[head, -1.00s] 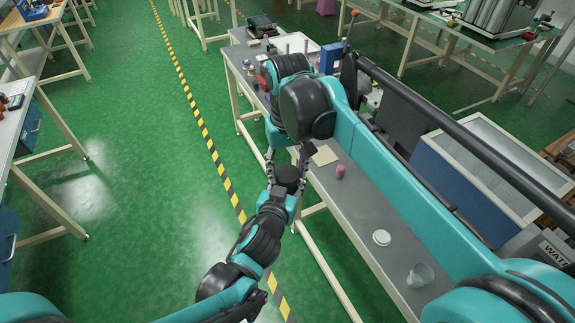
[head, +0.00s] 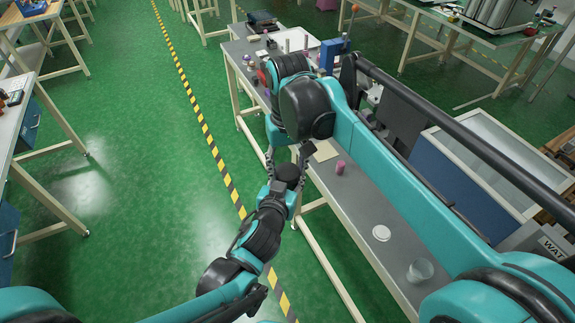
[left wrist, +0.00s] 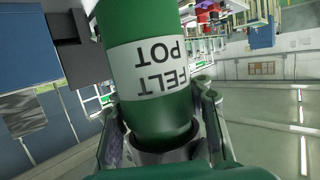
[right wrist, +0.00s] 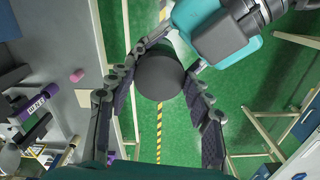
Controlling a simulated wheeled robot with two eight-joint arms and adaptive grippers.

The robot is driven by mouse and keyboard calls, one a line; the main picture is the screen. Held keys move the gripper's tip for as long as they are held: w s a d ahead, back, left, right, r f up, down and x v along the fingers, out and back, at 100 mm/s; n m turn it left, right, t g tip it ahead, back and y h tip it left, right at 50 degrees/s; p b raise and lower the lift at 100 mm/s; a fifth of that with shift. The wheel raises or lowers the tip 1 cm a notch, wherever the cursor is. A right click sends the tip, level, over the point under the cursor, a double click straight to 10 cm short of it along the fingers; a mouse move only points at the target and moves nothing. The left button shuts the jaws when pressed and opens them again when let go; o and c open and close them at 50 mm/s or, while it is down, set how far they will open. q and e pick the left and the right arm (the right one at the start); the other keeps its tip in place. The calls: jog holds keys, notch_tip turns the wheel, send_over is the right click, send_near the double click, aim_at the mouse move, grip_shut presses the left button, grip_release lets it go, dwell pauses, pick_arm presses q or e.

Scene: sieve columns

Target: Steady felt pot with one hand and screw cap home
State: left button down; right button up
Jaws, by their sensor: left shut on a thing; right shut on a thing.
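The green felt pot (left wrist: 150,105), with a white label reading "FELT POT" upside down, fills the middle of the left wrist view. My left gripper (left wrist: 160,125) is shut around its sides; the pot's far end runs out of that view. A dark grey round cap (right wrist: 160,76) is in the right wrist view, between the fingers of my right gripper (right wrist: 160,90), which is shut on it. In the head view the dark cap (head: 287,172) shows between both hands, beside the bench. The cap hides the joint with the pot, so I cannot tell how far it is seated.
The grey bench (head: 365,200) lies just right of the hands. On it are a pink cylinder (head: 340,167), a white disc (head: 381,233) and a clear cup (head: 420,271). A blue device (head: 329,55) and small parts stand at its far end. Green floor is open to the left.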

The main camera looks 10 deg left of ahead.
jog(key=shift+f, duration=0.15)
jog(key=m, duration=0.2)
jog(key=shift+m, duration=0.4)
jog(key=m, duration=0.4)
jog(key=shift+a+m, duration=0.1)
jog(key=shift+m, duration=0.3)
jog(key=m, duration=1.4)
jog(key=shift+w+a+m, duration=0.1)
jog(key=shift+w+m, duration=0.05)
jog(key=shift+m, duration=0.15)
jog(key=m, duration=0.4)
jog(key=shift+m, duration=0.4)
jog(key=m, duration=0.3)
jog(key=shift+w+m, duration=0.1)
jog(key=shift+m, duration=0.3)
